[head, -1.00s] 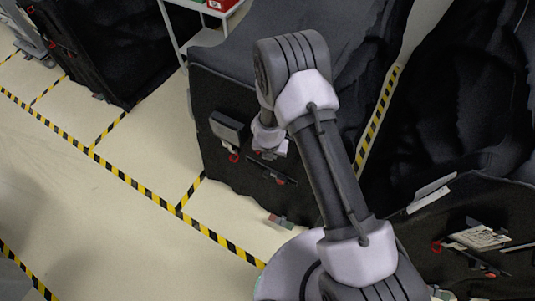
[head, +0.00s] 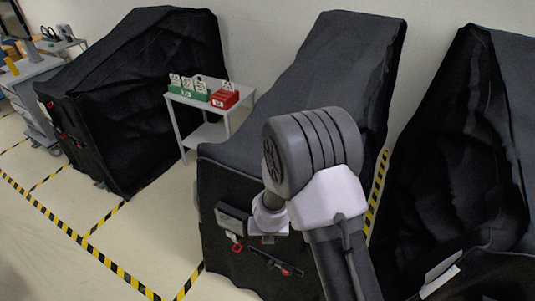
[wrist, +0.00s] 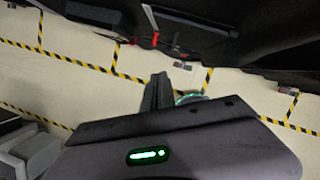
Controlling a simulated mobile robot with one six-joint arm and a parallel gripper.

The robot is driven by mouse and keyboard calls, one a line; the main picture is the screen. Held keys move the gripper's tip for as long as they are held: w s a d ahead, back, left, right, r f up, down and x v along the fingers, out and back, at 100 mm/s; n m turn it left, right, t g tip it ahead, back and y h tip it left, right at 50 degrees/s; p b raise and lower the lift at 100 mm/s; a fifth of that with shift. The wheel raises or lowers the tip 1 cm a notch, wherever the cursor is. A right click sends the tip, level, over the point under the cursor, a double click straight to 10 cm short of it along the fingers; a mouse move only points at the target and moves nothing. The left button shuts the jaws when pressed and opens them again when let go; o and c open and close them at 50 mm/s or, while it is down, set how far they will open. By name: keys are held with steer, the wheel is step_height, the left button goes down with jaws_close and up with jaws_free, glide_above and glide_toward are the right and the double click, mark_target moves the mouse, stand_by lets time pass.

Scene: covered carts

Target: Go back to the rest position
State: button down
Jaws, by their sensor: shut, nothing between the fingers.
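My arm rises from the bottom of the head view, in front of the middle covered cart (head: 330,75). It bends at a thick grey joint, and its wrist end hangs to the left of that joint. My gripper (wrist: 159,80) shows in the wrist view as two dark fingers close together, shut and empty, pointing out over the pale floor. In the head view I cannot make out the fingers clearly against the cart's dark cover.
Another covered cart (head: 150,90) stands at left and one (head: 450,180) at right. A white side table (head: 190,100) holds green and red boxes (head: 224,97). Yellow-black tape (head: 75,237) marks the floor. Open floor lies at lower left.

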steer(key=s+r+n+t+y+b, duration=0.35)
steer(key=r+n+b, duration=0.65)
steer(key=n+b, duration=0.5)
steer(key=s+d+f+n+b, duration=0.1)
steer(key=s+d+n+b, duration=0.2)
steer(key=s+n+b, duration=0.1)
steer(key=s+d+f+n+h+b, duration=0.1)
steer(key=s+d+f+n+b, duration=0.1)
steer(key=s+n, duration=0.5)
steer(key=s+d+f+n+g+h+b, duration=0.1)
steer(key=s+d+n+b, duration=0.3)
steer(key=s, duration=0.4)
steer(key=shift+s+d+f+n+b, duration=0.25)
steer(key=shift+s+f+n+b, duration=0.1)
steer(key=shift+n+b, duration=0.55)
